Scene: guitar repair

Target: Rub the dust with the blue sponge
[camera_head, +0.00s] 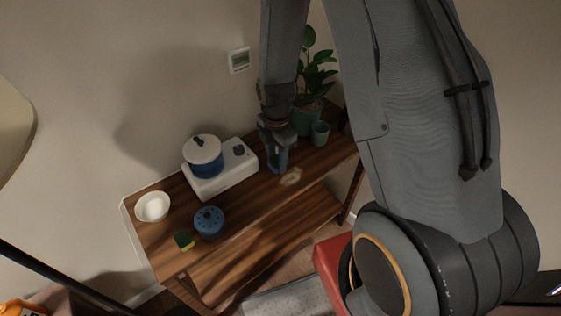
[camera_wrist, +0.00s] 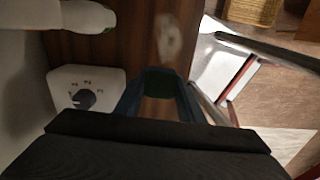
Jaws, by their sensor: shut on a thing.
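My gripper (camera_head: 277,150) is low over the right part of the wooden table, pointing down. It is shut on the blue sponge (camera_head: 277,164), whose dark end (camera_wrist: 160,80) shows between the fingers in the wrist view; the fingers partly hide it. A pale dust patch (camera_head: 290,177) lies on the tabletop just right of and nearer than the gripper in the head view. In the wrist view the dust (camera_wrist: 168,38) is above and apart from the fingertips. I cannot tell whether the sponge touches the tabletop.
A white hotplate (camera_head: 225,172) with a blue pot (camera_head: 207,166) stands left of the gripper. A cup (camera_head: 320,133) and a potted plant (camera_head: 308,115) stand behind right.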

